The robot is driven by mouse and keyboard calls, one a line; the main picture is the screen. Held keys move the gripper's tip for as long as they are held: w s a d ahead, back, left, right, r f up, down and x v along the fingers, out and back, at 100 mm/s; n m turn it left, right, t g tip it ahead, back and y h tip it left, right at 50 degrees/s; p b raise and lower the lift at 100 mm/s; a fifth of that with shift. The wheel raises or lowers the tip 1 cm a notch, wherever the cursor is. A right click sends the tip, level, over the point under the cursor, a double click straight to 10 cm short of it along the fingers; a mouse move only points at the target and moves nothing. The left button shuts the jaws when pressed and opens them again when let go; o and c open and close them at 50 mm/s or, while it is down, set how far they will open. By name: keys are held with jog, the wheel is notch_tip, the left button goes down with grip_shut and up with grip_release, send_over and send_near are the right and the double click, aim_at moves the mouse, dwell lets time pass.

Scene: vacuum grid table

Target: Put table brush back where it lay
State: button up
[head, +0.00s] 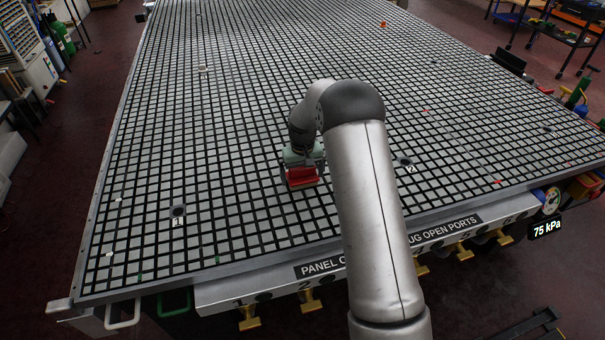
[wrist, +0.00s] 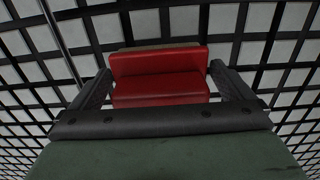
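The table brush is a red block (head: 301,176) near the front middle of the grid table (head: 240,215). In the wrist view its stepped red body (wrist: 160,78) lies between the fingers, with a thin tan strip along its far edge. My gripper (head: 303,162) is directly over the brush.
A dark round port (head: 177,211) is at front left, another (head: 405,161) right of my arm. Small bits of debris lie scattered. A small orange piece (head: 383,24) is far back. A panel with brass valves (head: 310,300) runs along the front edge. The grid around the brush is mostly clear.

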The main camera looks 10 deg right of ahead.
aim_at(303, 168)
notch_tip(303, 168, up, 12)
jog(key=shift+r+b, duration=0.1)
jog(key=shift+b, duration=0.9)
jog(key=s+r, duration=0.4)
jog(key=s, duration=0.5)
jog(key=s+r, duration=0.4)
jog(key=s, duration=0.5)
jog(key=s+f, duration=0.1)
jog(key=s, duration=0.9)
jog(key=s+f+m, duration=0.1)
jog(key=s+f, duration=0.1)
jog(key=s, duration=0.9)
jog(key=shift+f+t, duration=0.3)
jog(key=shift+t, duration=0.1)
